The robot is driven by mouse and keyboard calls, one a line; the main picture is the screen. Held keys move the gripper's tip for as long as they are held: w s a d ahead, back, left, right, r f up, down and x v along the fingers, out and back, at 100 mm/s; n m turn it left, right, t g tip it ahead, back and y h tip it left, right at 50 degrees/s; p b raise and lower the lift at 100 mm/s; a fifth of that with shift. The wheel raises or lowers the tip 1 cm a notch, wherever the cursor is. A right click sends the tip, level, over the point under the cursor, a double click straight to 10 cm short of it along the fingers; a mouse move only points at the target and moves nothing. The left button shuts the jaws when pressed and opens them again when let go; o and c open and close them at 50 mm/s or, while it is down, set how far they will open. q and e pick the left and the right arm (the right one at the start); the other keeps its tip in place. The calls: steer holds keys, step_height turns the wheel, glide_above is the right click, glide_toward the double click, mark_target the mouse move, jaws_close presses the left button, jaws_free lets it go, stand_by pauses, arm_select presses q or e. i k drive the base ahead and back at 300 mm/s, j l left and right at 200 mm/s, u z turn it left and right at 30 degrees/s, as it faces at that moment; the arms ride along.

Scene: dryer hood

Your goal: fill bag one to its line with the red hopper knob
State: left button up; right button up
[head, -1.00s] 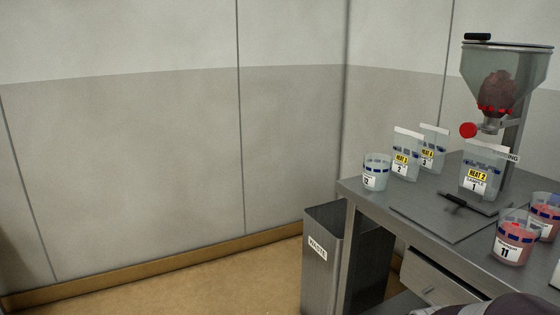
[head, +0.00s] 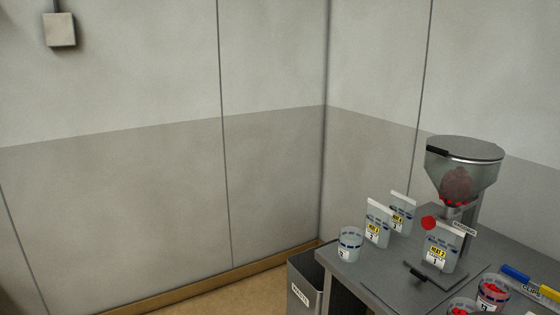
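The hopper (head: 463,172) stands on the grey bench at the right of the head view, with a dark lid and dark red material low in its clear body. Its red knob (head: 429,222) sticks out to the left below the body. Bag one (head: 440,258), a clear bag with a yellow label and a "1", stands upright below the hopper. Its blue line band shows near its top; I cannot make out any fill in it. Neither of my grippers is in view.
Bags two (head: 377,234) and three (head: 402,222) stand left of the hopper, beside a clear cup (head: 350,244). Cups with red contents (head: 493,293) stand at the front right, near blue and yellow clips (head: 515,273). A waste bin (head: 304,284) stands left of the bench (head: 350,272).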

mark_target(428, 222)
steer(key=z, duration=1.25)
